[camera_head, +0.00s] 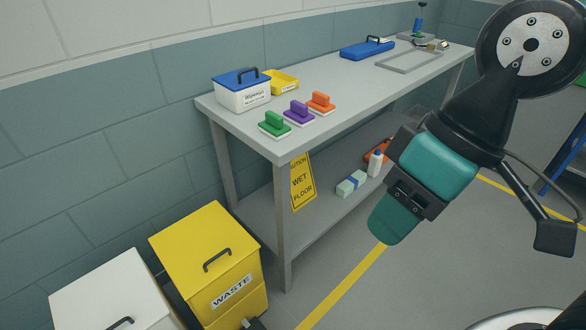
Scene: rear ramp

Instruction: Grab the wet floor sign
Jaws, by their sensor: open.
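Parts of the gripper are hidden by the teal and black parts of my arm.
The grey workbench (340,108) carries green, purple and orange scrubbers, a wipes box (242,95) and trays. A yellow waste bin (205,245) and a white bin (110,290) stand at lower left. The floor (440,270) is clear.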

